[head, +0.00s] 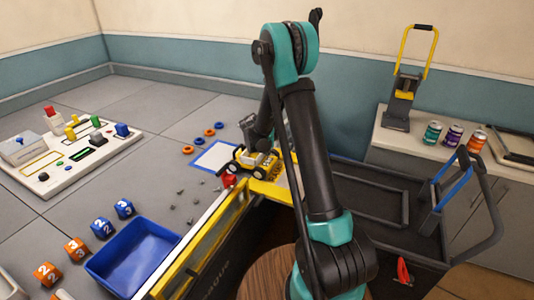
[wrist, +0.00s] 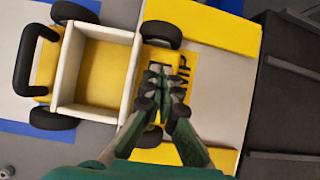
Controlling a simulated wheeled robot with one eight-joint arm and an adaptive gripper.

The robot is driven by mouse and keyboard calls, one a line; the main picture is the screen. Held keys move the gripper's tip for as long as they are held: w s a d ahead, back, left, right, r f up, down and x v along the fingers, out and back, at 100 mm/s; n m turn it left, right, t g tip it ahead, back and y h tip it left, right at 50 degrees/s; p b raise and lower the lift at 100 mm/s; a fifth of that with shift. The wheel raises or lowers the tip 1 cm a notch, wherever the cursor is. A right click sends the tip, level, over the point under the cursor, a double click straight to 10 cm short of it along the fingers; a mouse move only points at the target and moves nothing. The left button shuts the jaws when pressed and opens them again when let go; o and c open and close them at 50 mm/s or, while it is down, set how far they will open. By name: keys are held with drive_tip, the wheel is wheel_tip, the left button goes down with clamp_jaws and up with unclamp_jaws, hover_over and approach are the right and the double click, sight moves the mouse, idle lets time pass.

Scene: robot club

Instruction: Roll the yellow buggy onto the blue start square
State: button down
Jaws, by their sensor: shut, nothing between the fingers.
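The yellow buggy (head: 257,161) stands at the right edge of the blue start square (head: 205,166), a pale patch with a blue border. In the wrist view the buggy (wrist: 98,68) has a white-walled tray, black wheels and a black bar at its left end. The bar end lies over the square's pale area (wrist: 12,55), between its blue border strips. The other end is over a yellow and pale ramp-like surface (wrist: 212,85). My gripper (wrist: 162,84) is shut and empty over the buggy's right end; contact cannot be told. My arm hides part of this area in the head view.
Orange and blue rings (head: 208,132) lie behind the square. A red item (head: 229,180) and small grey bits (head: 178,194) lie in front. A blue bin (head: 135,262), numbered cubes (head: 101,228) and a control board (head: 75,158) stand left. A black cart (head: 398,225) is right.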

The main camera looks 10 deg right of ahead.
sight(255, 157)
drive_tip(key=shift+f, duration=0.1)
drive_tip(key=shift+f, duration=1.45)
drive_tip(key=shift+a, duration=0.1)
drive_tip(key=shift+w+a+f, duration=0.1)
drive_tip(key=shift+w+a, duration=0.45)
drive_tip(key=shift+a, duration=0.4)
drive_tip(key=shift+w+a+f, duration=0.1)
drive_tip(key=shift+w+a, duration=0.45)
drive_tip(key=shift+a, duration=0.35)
drive_tip(key=shift+w+a+f, duration=0.2)
drive_tip(key=shift+w+a, duration=0.2)
drive_tip(key=shift+a, duration=0.1)
drive_tip(key=shift+w+a+r, duration=0.1)
drive_tip(key=shift+w+a, duration=0.4)
